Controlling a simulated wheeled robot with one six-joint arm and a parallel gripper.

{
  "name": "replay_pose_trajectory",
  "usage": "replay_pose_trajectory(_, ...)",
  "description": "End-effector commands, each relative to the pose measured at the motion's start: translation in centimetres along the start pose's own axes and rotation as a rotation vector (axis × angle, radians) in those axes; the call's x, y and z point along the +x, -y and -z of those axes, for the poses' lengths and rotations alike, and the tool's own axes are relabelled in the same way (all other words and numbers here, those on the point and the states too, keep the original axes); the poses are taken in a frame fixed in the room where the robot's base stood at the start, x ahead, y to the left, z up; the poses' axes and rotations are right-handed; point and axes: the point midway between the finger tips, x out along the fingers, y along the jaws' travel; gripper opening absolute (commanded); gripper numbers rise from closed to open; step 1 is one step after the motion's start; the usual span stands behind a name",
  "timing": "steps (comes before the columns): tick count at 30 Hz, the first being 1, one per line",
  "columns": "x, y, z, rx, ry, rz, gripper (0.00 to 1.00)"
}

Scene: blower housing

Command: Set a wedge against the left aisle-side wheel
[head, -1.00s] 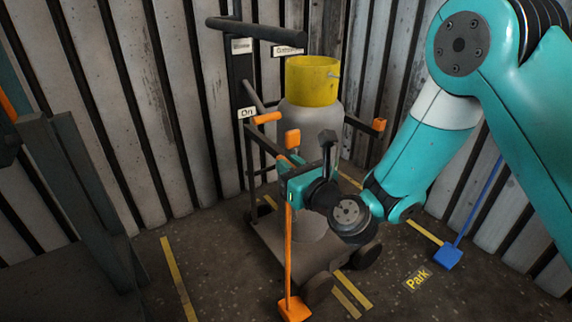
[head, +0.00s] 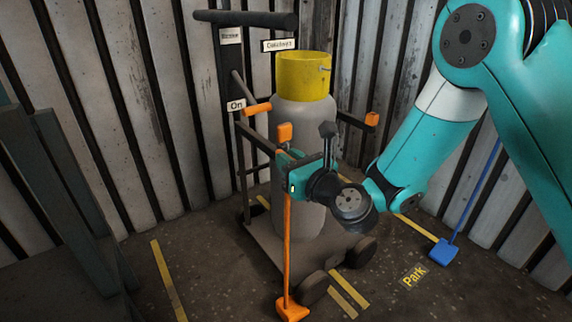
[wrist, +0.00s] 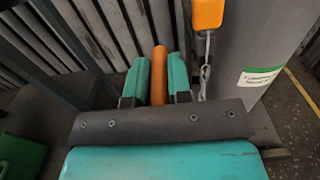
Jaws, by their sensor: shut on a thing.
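An orange wedge (head: 291,309) sits at floor level at the foot of a long orange rod (head: 287,240). My gripper (head: 286,172) is shut on the upper part of the rod, which stands nearly upright. In the wrist view the rod (wrist: 159,75) is between my two teal fingers. The left aisle-side wheel (head: 314,288) of the cart is just right of the wedge. I cannot tell whether they touch. The other near wheel (head: 360,252) is farther right. A blue wedge (head: 445,253) with a blue rod stands on the floor by the right wall.
The cart (head: 262,240) carries a grey cylinder (head: 300,125) with a yellow collar (head: 304,77). An orange block (head: 285,132) and an orange lever (head: 257,109) are near my gripper. A dark frame (head: 60,190) stands left. Floor near the "Park" label (head: 413,275) is clear.

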Motion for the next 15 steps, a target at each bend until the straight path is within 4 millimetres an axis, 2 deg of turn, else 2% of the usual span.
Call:
replay_pose_trajectory(14, 0.0, 0.65, -0.01, -0.016, 0.004, 0.006, 0.0)
replay_pose_trajectory(15, 0.0, 0.65, -0.01, -0.017, 0.004, 0.006, 0.26)
